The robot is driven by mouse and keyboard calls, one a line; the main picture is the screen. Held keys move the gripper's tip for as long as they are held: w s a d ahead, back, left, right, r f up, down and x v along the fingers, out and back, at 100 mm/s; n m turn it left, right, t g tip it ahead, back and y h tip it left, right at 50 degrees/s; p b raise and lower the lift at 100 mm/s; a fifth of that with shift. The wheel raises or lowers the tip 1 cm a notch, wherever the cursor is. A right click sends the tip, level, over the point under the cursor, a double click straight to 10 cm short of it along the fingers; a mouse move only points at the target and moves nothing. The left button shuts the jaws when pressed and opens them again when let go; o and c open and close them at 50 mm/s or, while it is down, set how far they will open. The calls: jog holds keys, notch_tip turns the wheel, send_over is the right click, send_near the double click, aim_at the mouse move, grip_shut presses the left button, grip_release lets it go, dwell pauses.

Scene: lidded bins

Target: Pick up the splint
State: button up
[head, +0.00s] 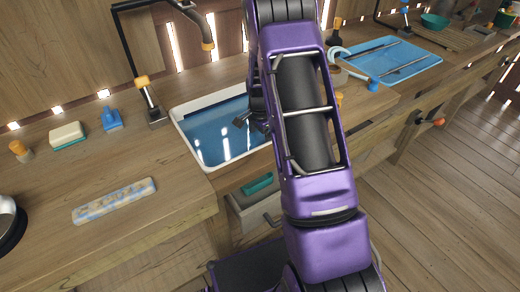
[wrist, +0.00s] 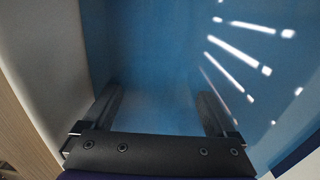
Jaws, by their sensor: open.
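A long flat pale piece with a blue and yellow pattern (head: 114,201) lies on the wooden counter, left of the sink. It looks like the splint, but I cannot be sure. My gripper (head: 243,122) is over the white-rimmed sink with the blue inside (head: 206,133), to the right of that piece and well apart from it. In the wrist view my gripper (wrist: 160,93) has its two fingers spread wide, with only the blue sink surface between them. The patterned piece does not show in the wrist view. My arm hides the right part of the sink.
A sponge (head: 68,135), a blue brush (head: 110,119) and a small orange-topped item (head: 19,150) stand at the back left. A dark pan (head: 10,225) is at the left edge. A blue tray (head: 390,62) lies to the right.

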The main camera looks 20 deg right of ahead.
jog(key=shift+r, duration=0.1)
grip_shut()
dwell(0.3)
